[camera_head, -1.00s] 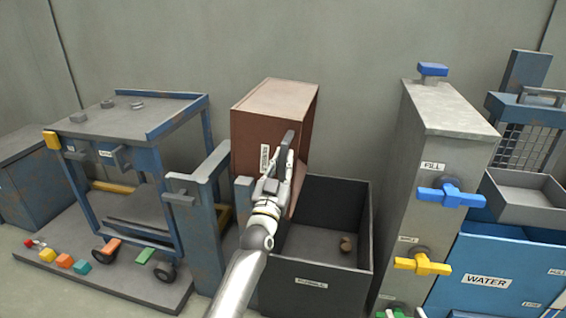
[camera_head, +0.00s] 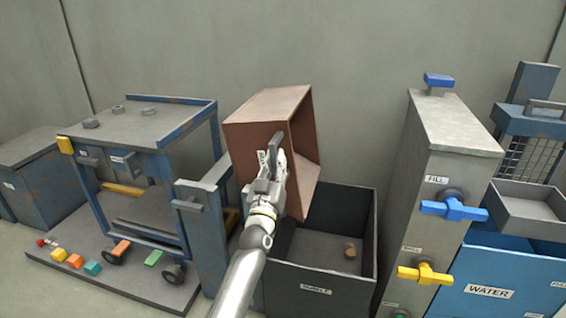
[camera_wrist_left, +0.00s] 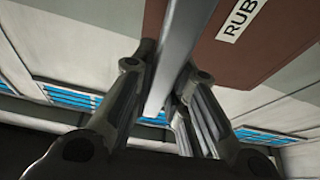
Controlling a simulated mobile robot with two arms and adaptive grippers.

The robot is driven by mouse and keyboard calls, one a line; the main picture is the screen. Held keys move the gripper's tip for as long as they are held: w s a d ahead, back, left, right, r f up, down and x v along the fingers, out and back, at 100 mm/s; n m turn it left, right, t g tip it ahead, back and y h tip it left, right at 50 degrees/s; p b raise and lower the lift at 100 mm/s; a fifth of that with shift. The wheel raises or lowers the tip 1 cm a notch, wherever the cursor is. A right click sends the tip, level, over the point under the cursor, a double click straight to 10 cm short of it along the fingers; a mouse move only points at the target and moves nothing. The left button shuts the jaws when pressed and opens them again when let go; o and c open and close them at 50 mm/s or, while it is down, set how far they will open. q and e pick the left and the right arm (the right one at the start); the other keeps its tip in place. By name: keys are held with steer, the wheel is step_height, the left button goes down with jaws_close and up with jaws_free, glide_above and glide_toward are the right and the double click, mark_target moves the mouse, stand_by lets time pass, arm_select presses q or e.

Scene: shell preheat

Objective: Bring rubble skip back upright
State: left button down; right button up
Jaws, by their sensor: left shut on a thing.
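The rubble skip (camera_head: 255,135) is a brown box tipped on its side above a dark rubble bin (camera_head: 312,289), its open face turned to the right and its body slanted. My left gripper (camera_head: 274,160) is at the skip's near side, in front of its partly hidden label. In the left wrist view the gripper (camera_wrist_left: 160,95) is shut on a grey bar (camera_wrist_left: 185,45), the skip's handle, beside the brown wall (camera_wrist_left: 205,60). My right gripper is not in view.
A brown lump (camera_head: 350,249) lies in the bin. A blue post (camera_head: 200,230) and a blue-framed machine (camera_head: 135,130) stand to the left. A grey cabinet (camera_head: 455,125) with blue and yellow valves and a blue water tank (camera_head: 490,275) stand to the right.

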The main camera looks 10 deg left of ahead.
arm_select(q)
steer(key=shift+a+r+n, duration=0.4)
steer(key=shift+a+r, duration=0.05)
steer(key=shift+a, duration=0.05)
steer(key=a+r+n+g+y+p, duration=0.1)
steer(key=a+n+g+y+p, duration=0.1)
steer(key=a+n+y+p, duration=0.65)
steer(key=a+f+n+g+h, duration=0.1)
steer(key=a+f+n, duration=0.2)
steer(key=a+n, duration=0.2)
steer(key=a+f+n+g+h, duration=0.2)
steer(key=a+f+n, duration=0.2)
steer(key=a, duration=0.5)
steer(key=shift+w+a+n+g, duration=0.3)
steer(key=shift+w+a+n, duration=0.1)
steer(key=shift+n, duration=0.35)
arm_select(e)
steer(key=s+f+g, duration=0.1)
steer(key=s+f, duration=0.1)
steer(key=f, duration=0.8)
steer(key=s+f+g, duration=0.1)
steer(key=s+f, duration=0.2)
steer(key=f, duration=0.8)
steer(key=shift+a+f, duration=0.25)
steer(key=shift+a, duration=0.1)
arm_select(q)
steer(key=shift+f, duration=0.2)
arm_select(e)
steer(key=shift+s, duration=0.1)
